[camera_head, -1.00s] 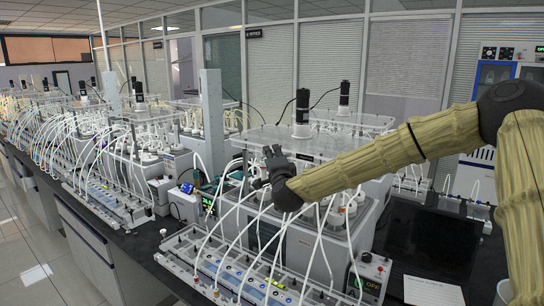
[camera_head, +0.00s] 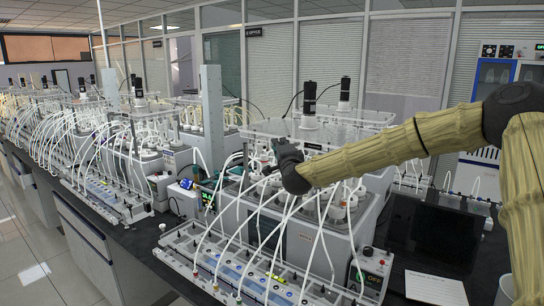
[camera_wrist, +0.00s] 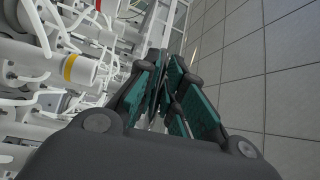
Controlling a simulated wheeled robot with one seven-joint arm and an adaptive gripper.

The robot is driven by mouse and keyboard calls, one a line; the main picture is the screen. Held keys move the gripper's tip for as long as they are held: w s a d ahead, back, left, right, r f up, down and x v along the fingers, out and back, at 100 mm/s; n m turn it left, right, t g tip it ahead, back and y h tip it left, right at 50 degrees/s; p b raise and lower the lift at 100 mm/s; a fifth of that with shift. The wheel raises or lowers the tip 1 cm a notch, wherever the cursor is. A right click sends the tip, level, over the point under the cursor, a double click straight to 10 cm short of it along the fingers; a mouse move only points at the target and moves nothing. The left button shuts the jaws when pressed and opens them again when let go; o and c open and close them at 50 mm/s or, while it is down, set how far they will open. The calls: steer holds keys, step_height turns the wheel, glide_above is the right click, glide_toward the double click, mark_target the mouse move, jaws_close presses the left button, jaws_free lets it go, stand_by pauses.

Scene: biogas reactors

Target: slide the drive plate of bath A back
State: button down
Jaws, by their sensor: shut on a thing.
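The drive plate (camera_head: 265,128) is a clear flat plate on top of the nearest bath (camera_head: 304,240), with a black motor (camera_head: 309,105) standing on it. My gripper (camera_head: 275,147) is at the plate's front edge in the head view, with the wrist hiding part of that edge. In the wrist view, the green-padded fingers of my gripper (camera_wrist: 165,62) are closed together on something thin, taken to be the plate. The exact contact is hidden.
White tubes arch from the bath to a front rack (camera_head: 250,275) with several valves. A grey column (camera_head: 212,115) stands behind left. A control box (camera_head: 376,268) and a dark panel (camera_head: 435,235) lie to the right. More reactors line the bench at left.

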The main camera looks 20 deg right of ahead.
steer(key=w+d, duration=0.1)
steer(key=w+d+b, duration=0.1)
steer(key=d, duration=0.1)
steer(key=shift+w+d+f, duration=0.1)
steer(key=shift+d, duration=0.1)
steer(key=c, duration=1.8)
jaws_free()
steer(key=shift+o, duration=1.4)
steer(key=shift+s+d, duration=0.3)
steer(key=shift+s, duration=0.05)
steer(key=shift+w+a, duration=0.2)
steer(key=shift+a, duration=0.3)
steer(key=s+f, duration=0.1)
steer(key=s, duration=1.1)
steer(key=shift+a+f, duration=0.2)
steer(key=shift+a, duration=0.15)
